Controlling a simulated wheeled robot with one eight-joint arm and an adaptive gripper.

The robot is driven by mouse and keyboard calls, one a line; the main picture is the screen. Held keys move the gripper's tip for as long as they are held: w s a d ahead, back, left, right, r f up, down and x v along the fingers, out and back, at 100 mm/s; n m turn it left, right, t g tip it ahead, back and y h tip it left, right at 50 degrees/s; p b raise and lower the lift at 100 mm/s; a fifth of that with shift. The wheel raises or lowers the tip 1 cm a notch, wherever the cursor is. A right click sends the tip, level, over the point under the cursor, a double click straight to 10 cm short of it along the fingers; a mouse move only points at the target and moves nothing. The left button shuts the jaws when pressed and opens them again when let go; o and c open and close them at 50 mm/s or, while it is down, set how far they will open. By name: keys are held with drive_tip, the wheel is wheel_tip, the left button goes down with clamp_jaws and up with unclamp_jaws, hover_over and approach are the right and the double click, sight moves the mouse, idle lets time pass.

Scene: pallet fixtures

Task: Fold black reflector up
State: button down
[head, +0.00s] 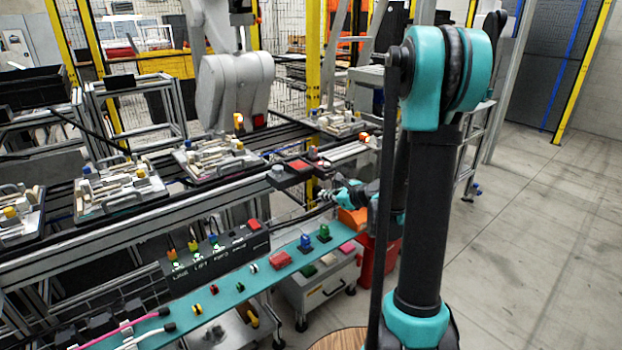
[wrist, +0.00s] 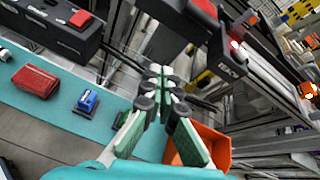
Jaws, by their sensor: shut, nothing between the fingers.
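My gripper (wrist: 161,72) points away from the wrist camera, its green fingers together at the tips with nothing between them. In the head view my gripper (head: 325,196) is small, above the teal shelf and in front of the conveyor edge. I cannot pick out the black reflector for certain. A black fixture with a red pad (head: 297,167) sits at the conveyor edge, just beyond my gripper. A black part with a red pad (wrist: 196,22) shows at the top of the wrist view, apart from my fingertips.
The teal shelf (wrist: 52,112) holds a red block (wrist: 35,82) and a blue part (wrist: 88,101). An orange bin (wrist: 211,148) is close by my fingers. A black control box (head: 213,252) stands left. Pallets with parts (head: 120,191) line the conveyor. The floor at right is clear.

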sight(299, 167)
drive_tip(key=w+m, duration=0.1)
drive_tip(key=m, duration=0.1)
drive_tip(key=w+d+m+t, duration=0.1)
drive_tip(key=w+m, duration=0.1)
drive_tip(key=shift+w+r, duration=0.1)
drive_tip(key=shift+w, duration=0.1)
drive_tip(key=x, duration=0.3)
drive_tip(key=r+x, duration=0.1)
drive_tip(key=x, duration=0.2)
drive_tip(key=r+x, duration=0.1)
drive_tip(key=x, duration=0.2)
drive_tip(key=shift+w+a, duration=0.3)
drive_tip(key=shift+w, duration=0.05)
drive_tip(key=shift+r, duration=0.95)
drive_tip(key=shift+r, duration=0.1)
